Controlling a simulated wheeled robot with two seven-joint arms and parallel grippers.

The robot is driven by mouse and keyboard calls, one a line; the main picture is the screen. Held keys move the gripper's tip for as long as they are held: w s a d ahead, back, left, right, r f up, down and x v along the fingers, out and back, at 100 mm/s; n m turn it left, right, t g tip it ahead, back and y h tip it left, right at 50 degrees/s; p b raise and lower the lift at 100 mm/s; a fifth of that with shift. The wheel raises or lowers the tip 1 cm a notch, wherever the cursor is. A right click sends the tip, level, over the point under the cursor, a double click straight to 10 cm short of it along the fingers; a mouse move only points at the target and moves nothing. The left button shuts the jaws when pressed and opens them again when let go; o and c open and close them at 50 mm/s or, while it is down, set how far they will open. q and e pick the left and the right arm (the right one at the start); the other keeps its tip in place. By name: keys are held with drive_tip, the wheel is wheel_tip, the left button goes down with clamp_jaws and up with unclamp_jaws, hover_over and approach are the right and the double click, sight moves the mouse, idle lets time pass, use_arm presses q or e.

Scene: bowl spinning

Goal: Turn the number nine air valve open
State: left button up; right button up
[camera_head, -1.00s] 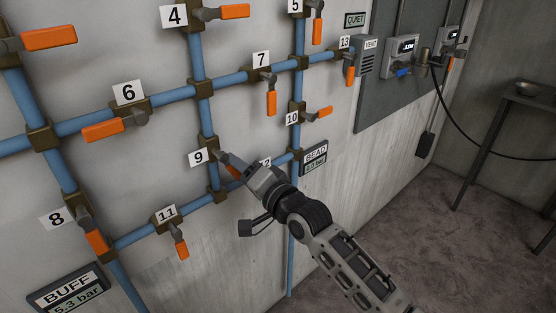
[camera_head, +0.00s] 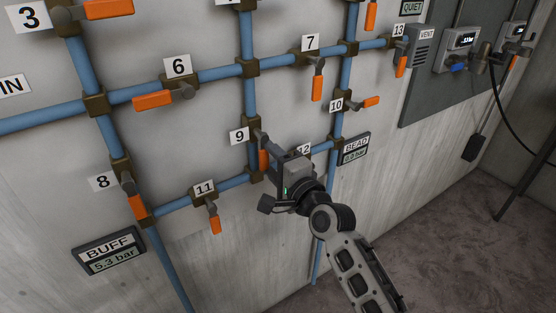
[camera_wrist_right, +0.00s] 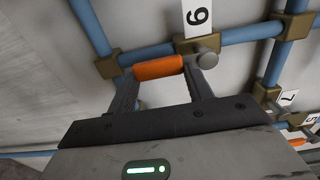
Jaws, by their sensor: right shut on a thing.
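The number nine valve carries a white 9 label (camera_head: 239,136) beside a blue vertical pipe (camera_head: 249,100). Its orange handle (camera_head: 263,160) hangs down, nearly in line with this pipe. My right gripper (camera_head: 272,163) is at the handle and partly covers it. In the right wrist view the orange handle (camera_wrist_right: 158,67) lies between the two fingers of my right gripper (camera_wrist_right: 163,76), which is shut on it. The label there (camera_wrist_right: 198,15) appears turned over, with the grey valve knob (camera_wrist_right: 207,58) beside the handle. My left gripper is out of view.
Valve 11 (camera_head: 215,224) is below left and valve 10 (camera_head: 371,102) above right. Valve 12 is partly hidden behind my gripper. The BUFF gauge (camera_head: 109,250) reads 5.3 bar; the BEAD gauge (camera_head: 356,148) is right of my gripper. Floor is open at lower right.

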drive_tip(key=o, duration=1.4)
drive_tip(key=v, duration=1.6)
drive_tip(key=s+d+f+n+g+h, duration=0.1)
drive_tip(key=s+d+f+n+h, duration=0.1)
drive_tip(key=f, duration=0.5)
drive_tip(key=s+d+f+n+g+h, duration=0.1)
drive_tip(key=s+d+f+n+h, duration=0.2)
drive_tip(key=s+d+f+n, duration=0.2)
drive_tip(key=s+d+f+n+g+h, duration=0.2)
drive_tip(key=s+d+f+n, duration=0.1)
drive_tip(key=s+f+n, duration=0.3)
drive_tip(key=shift+s+d+f+h, duration=0.15)
drive_tip(key=shift+s+f, duration=0.2)
drive_tip(key=shift+f, duration=0.3)
drive_tip(key=shift+s+d+f+h, duration=0.1)
drive_tip(key=shift+s+f, duration=0.25)
drive_tip(key=shift+f, duration=0.3)
drive_tip(key=shift+s+d+f+h, duration=0.15)
drive_tip(key=shift+s+f, duration=0.2)
drive_tip(key=shift+f, duration=0.3)
